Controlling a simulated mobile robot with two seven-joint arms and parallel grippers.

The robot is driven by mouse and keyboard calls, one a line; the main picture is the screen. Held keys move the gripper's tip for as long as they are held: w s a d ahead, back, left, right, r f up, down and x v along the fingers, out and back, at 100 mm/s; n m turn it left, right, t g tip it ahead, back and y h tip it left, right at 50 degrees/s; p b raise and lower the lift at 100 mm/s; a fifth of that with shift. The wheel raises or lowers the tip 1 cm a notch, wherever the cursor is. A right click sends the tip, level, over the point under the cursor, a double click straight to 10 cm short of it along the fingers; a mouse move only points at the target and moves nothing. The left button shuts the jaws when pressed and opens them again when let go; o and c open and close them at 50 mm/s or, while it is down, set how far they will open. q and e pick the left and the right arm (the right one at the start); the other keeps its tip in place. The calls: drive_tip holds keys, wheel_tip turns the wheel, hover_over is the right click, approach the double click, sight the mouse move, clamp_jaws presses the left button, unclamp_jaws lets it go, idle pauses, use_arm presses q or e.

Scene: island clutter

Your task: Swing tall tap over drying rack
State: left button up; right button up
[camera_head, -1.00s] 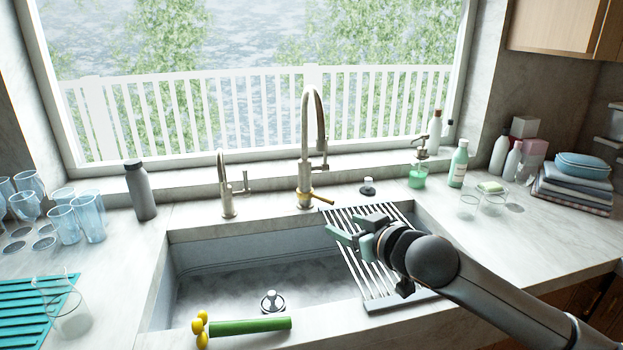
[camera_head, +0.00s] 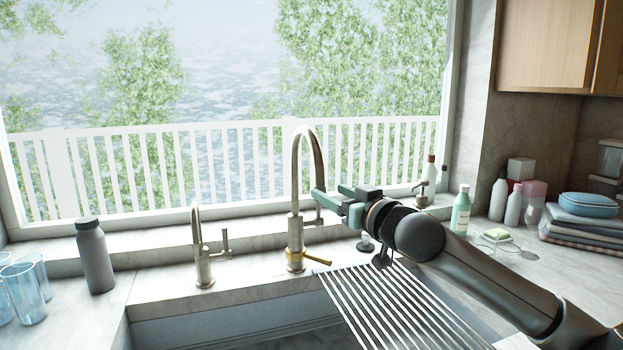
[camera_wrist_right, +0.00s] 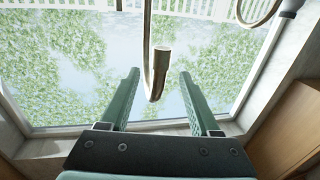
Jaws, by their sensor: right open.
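The tall tap (camera_head: 295,232) is a brushed metal gooseneck behind the sink, with a brass-coloured lever at its base. Its spout arches up and comes down on the right side. The drying rack (camera_head: 402,312), a row of metal bars, lies across the right part of the sink. My right gripper (camera_head: 331,196) is open with green fingers, close by the spout's hanging end. In the right wrist view the spout end (camera_wrist_right: 160,68) shows between the spread fingertips, with gaps at both sides; contact is not visible. My left gripper is out of view.
A smaller tap (camera_head: 202,250) stands left of the tall one, with a grey bottle (camera_head: 95,258) further left. A dark stopper (camera_head: 366,243) and a green bottle (camera_head: 461,210) stand right, near my arm. The window (camera_head: 230,80) is behind.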

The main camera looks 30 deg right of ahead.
drive_tip(key=w+p, duration=0.2)
drive_tip(key=w, duration=0.6)
drive_tip(key=shift+w, duration=0.3)
drive_tip(key=shift+d, duration=0.1)
clamp_jaws()
drive_tip(key=shift+f, duration=0.1)
idle(0.9)
